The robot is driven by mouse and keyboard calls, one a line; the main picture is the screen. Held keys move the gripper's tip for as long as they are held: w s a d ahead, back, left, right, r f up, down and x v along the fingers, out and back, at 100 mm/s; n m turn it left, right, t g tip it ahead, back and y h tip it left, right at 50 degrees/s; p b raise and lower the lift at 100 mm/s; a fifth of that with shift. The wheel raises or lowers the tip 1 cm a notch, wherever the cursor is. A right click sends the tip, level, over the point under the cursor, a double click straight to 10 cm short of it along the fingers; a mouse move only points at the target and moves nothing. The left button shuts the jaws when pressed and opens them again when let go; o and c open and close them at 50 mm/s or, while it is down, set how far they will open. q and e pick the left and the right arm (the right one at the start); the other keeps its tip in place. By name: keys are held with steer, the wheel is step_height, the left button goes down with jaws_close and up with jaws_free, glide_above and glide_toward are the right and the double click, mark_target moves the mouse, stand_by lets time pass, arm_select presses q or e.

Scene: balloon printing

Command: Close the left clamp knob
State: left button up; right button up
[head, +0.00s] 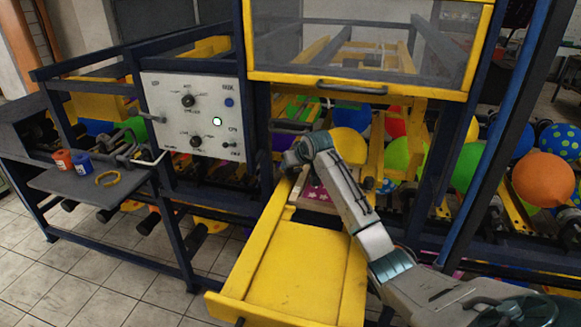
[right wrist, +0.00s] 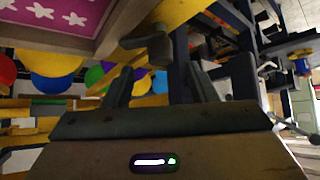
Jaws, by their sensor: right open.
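A dark clamp knob (right wrist: 152,45) with a flat handle shows in the right wrist view, beside a pink plate with white stars (right wrist: 60,18). My right gripper (right wrist: 160,72) is open, and the knob lies just beyond its fingertips, roughly between them. I cannot tell whether they touch. In the head view my right gripper (head: 297,156) is over the far left end of the yellow tray (head: 285,265) and hides the knob there. A bit of the pink plate (head: 316,192) shows beside my arm. My left gripper is not in view.
A yellow-framed guard (head: 352,78) with a clear pane stands raised above the tray. A control panel (head: 195,115) with a green light is at left, and a side shelf (head: 95,190) holds two small cups and a yellow ring. Balloons fill the machine behind.

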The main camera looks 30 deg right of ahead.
steer(key=x, duration=0.3)
steer(key=shift+w+a, duration=0.1)
steer(key=shift+w+f, duration=0.2)
steer(key=shift+f, duration=0.15)
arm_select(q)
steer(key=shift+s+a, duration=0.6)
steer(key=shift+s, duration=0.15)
arm_select(e)
steer(key=c, duration=1)
